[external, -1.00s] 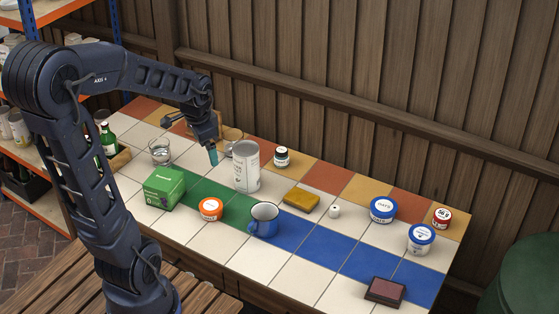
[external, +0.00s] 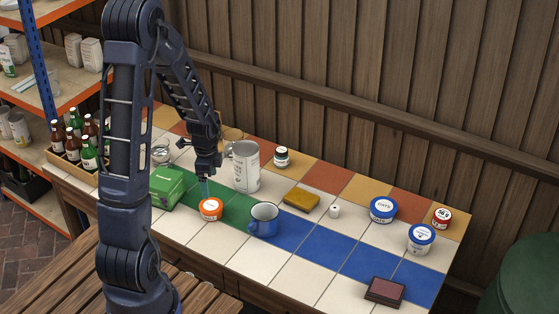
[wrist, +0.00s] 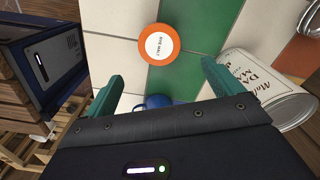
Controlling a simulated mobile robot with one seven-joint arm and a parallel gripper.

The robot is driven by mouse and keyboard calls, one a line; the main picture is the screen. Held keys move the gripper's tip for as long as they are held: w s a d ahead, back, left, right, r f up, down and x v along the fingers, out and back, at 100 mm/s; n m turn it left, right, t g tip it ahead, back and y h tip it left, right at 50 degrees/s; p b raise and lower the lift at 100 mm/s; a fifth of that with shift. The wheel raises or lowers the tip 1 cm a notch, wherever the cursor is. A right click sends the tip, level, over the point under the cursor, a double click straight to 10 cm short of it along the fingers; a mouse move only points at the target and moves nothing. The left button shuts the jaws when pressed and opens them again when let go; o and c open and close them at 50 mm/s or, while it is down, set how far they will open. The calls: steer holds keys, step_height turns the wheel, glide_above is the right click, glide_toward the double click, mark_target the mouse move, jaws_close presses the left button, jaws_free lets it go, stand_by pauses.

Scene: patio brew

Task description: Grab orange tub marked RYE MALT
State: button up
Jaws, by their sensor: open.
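The orange tub (external: 210,209) with a white label stands on the tiled counter. In the wrist view its round orange lid (wrist: 159,45) reads RYE MALT, and it sits across a white and a green tile. No contact shows.
A green box (external: 167,188) stands left of the tub and a blue mug (external: 264,219) right of it. A large white can (external: 246,167) stands behind; it also shows in the wrist view (wrist: 262,88). White tiles in front of the tub are clear.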

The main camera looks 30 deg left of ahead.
mark_target(211, 205)
steer(key=shift+s+a+f, duration=0.1)
steer(key=shift+a+f, duration=0.05)
steer(key=shift+f, duration=5.7)
steer(key=c, duration=1)
steer(key=shift+r, duration=0.1)
